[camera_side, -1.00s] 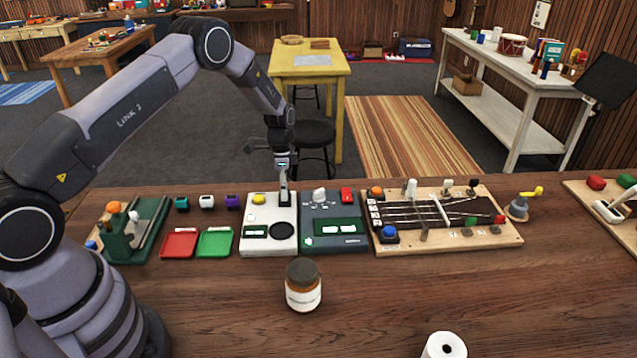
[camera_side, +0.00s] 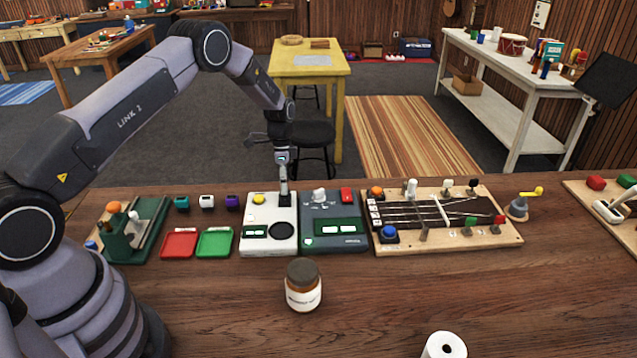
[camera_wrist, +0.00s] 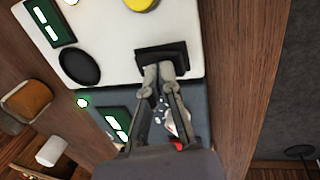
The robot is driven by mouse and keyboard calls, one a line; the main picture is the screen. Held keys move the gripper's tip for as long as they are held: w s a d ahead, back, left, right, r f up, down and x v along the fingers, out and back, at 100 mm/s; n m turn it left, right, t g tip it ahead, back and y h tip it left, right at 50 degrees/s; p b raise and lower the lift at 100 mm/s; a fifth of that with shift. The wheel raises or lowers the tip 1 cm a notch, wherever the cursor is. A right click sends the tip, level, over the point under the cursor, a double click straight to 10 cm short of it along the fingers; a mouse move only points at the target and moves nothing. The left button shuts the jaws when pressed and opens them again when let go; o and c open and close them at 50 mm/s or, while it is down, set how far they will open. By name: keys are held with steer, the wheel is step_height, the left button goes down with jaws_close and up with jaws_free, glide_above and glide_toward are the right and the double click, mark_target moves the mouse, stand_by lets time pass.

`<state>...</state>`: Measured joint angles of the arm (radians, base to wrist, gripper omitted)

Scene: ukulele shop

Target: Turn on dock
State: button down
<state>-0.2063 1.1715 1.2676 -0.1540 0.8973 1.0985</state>
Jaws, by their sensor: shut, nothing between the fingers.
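A white device (camera_side: 256,225) stands on the wooden counter, with a yellow knob (camera_side: 259,198), a black disc (camera_side: 282,230) and a lit display. A black block (camera_side: 286,200) sits at its back right corner; it also shows in the wrist view (camera_wrist: 148,54). A dark grey device (camera_side: 335,212) stands beside it on the right, with a white knob, a red button and a lit display. A small green light (camera_wrist: 83,102) shows on this dark device. My gripper (camera_side: 284,191) is shut and empty, with its fingertips at the black block. I cannot tell whether they touch it.
Red (camera_side: 179,243) and green (camera_side: 215,243) trays lie left of the devices. A jar (camera_side: 303,286) stands in front. A board with strings and levers (camera_side: 446,239) is to the right. The front of the counter (camera_side: 215,310) has free room.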

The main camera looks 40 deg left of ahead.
steer(key=s+d+v, duration=0.2)
steer(key=v, duration=1.1)
steer(key=shift+w+a+r, duration=0.3)
steer(key=shift+r, duration=0.15)
